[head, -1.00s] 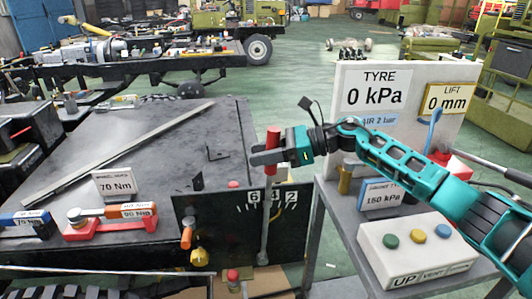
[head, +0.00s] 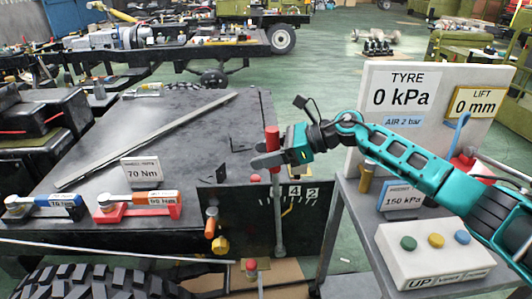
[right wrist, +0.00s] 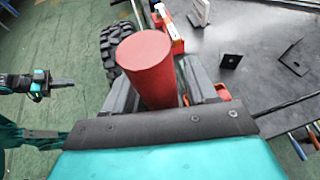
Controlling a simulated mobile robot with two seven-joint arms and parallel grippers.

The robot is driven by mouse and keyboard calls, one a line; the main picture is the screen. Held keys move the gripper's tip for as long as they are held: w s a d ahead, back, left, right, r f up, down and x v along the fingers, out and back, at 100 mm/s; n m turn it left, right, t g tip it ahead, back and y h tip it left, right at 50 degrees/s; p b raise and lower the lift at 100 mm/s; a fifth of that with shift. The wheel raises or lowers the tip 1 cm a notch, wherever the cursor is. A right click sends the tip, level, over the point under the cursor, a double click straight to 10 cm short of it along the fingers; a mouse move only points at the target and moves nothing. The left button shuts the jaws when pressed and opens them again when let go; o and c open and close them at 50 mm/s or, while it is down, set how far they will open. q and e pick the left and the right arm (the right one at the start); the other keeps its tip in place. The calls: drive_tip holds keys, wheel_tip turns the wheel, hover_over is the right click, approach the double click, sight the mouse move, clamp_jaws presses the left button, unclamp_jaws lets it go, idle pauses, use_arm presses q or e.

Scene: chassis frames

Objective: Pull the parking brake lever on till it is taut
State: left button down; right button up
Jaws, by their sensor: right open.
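The parking brake lever is a grey rod with a red handle (head: 272,142), standing nearly upright before a dark scale plate (head: 312,227). Its rod crosses the scale just left of the number 4, and an orange arc shows right of it. In the right wrist view the red handle (right wrist: 145,65) rises between the spread fingers. My left gripper (right wrist: 55,84) shows small at the left of that view, away from the lever; its jaw state is unclear.
A trolley at right carries the TYRE board (head: 408,110) and a button box (head: 435,252). Torque wrenches (head: 138,205) and a long bar (head: 145,140) lie on the chassis top at left. A tyre (head: 90,283) is at the lower left.

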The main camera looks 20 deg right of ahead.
drive_tip(key=b+v, duration=0.2)
drive_tip(key=v, duration=1.1)
drive_tip(key=shift+f, duration=0.1)
